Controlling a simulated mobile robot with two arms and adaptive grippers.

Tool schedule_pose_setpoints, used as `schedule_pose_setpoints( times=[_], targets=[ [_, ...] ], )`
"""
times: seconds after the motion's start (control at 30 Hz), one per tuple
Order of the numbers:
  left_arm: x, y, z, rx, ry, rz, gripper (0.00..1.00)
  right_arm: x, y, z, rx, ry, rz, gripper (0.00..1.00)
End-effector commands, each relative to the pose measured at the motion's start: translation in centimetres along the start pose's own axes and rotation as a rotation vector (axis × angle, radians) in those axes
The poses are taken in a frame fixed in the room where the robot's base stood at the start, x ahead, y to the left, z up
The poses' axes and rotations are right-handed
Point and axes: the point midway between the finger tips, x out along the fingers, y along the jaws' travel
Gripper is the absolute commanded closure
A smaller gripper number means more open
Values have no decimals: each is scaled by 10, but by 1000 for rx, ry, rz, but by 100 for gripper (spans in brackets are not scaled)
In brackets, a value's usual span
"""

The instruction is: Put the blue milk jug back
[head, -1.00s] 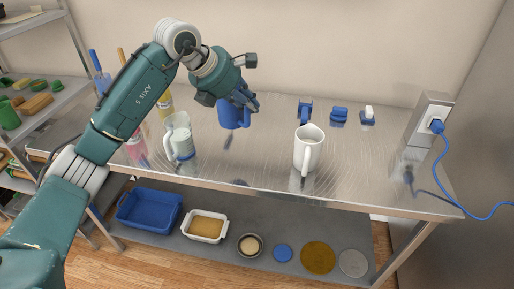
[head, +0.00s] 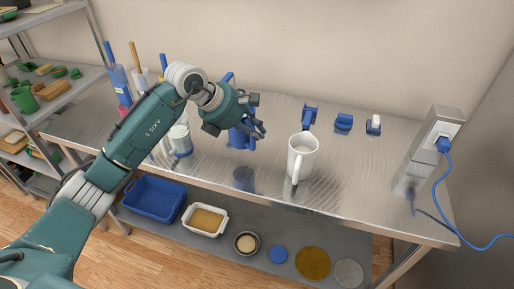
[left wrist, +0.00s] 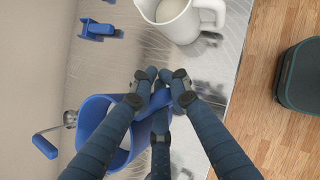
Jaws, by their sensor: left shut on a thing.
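The blue milk jug (head: 238,138) is partly hidden behind my left gripper (head: 258,127) in the head view. In the left wrist view the jug's open rim (left wrist: 92,104) shows beneath my left fingers (left wrist: 160,82), which are shut on its handle side. The jug looks about upright over the back middle of the steel table (head: 345,165). I cannot tell whether its base touches the table. A white jug (head: 302,160) with pale liquid stands to its right, apart from it. My right gripper is not in view.
A clear jug (head: 181,140) stands left of the blue jug, partly behind my arm. Small blue items (head: 343,122) sit along the back. A socket post (head: 440,140) with a blue cable stands at right. A blue basin (head: 153,198) is on the lower shelf.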

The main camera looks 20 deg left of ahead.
Motion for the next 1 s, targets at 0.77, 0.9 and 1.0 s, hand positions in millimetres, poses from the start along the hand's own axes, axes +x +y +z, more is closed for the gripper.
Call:
schedule_pose_setpoints(
  times=[0.77,0.9,1.0],
  targets=[
    [60,-7,-46,1,-4,3,100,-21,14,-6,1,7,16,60],
    [60,-8,-46,1,-3,3,100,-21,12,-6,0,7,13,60],
    [62,-8,-48,1,-3,3,100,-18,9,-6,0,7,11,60]
  ],
)
